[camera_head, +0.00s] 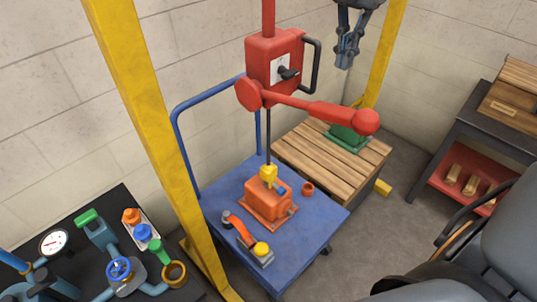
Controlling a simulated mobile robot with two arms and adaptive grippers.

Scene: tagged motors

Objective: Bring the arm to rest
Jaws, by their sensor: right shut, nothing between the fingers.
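My right gripper (346,52) hangs at the top of the view, right of the red hoist (268,58), with its fingers pointing down. It is shut and empty, apart from the hoist and above the wooden pallet. The rest of that arm is cut off by the top edge. My left gripper is not in view. An orange motor (266,202) sits on a blue cart (310,222), under the hoist's chain, with a yellow piece (268,174) on its top. A green motor (348,138) stands on the wooden pallet (318,166).
A red lever (312,105) juts right from the hoist. A yellow post (150,110) stands left of the cart. A dark bench (60,222) with valves and a gauge is at lower left. A shelf unit (455,130) stands at right. Grey floor (385,225) is partly clear.

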